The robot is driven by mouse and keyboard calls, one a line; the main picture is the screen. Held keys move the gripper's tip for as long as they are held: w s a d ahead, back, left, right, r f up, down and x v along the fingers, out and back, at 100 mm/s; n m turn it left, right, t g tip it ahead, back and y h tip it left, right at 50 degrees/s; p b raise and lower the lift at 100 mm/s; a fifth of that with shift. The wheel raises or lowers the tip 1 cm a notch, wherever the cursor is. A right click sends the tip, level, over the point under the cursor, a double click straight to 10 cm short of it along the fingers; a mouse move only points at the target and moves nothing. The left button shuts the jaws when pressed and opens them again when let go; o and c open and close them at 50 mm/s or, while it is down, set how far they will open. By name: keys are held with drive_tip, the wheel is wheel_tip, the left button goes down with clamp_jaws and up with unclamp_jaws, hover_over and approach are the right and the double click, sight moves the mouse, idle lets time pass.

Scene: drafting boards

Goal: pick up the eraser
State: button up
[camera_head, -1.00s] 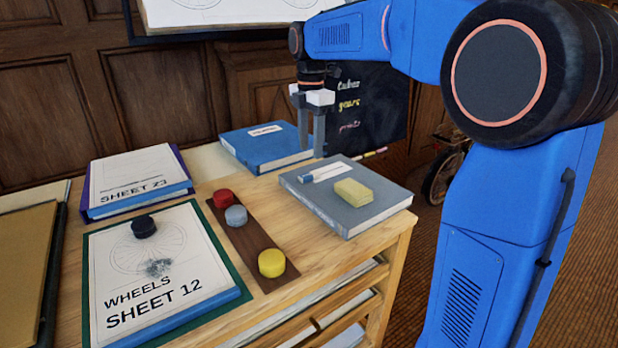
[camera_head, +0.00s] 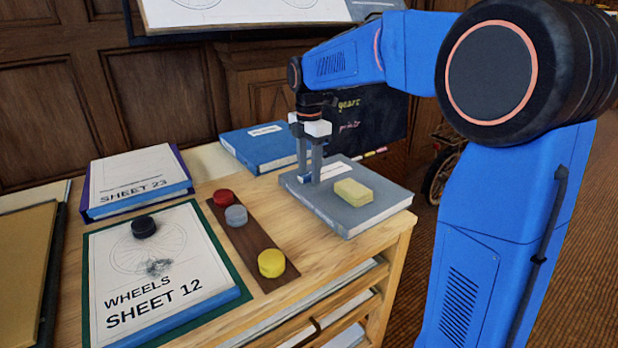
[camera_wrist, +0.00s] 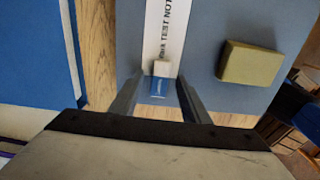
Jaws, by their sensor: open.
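The eraser (camera_wrist: 161,70) is a small block with a white end and a blue sleeve. It lies on the grey book (camera_head: 345,216), by the end of the book's white label (camera_wrist: 166,28). In the wrist view it shows between the two fingers. My gripper (camera_head: 309,180) is open, pointing down over the eraser, with a finger on each side. In the head view the fingers hide most of the eraser. I cannot tell whether the fingers touch it or the book.
A pale yellow block (camera_head: 353,191) lies on the same book, right of my gripper. A blue book (camera_head: 262,150) lies behind. Left are a brown strip (camera_head: 246,239) with red, grey and yellow discs, and the sheet boards (camera_head: 130,262). The desk's right edge is close.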

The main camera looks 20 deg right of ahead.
sight(309, 174)
clamp_jaws()
drive_tip(key=shift+r, duration=0.15)
wheel_tip(309, 174, up, 10)
idle(0.4)
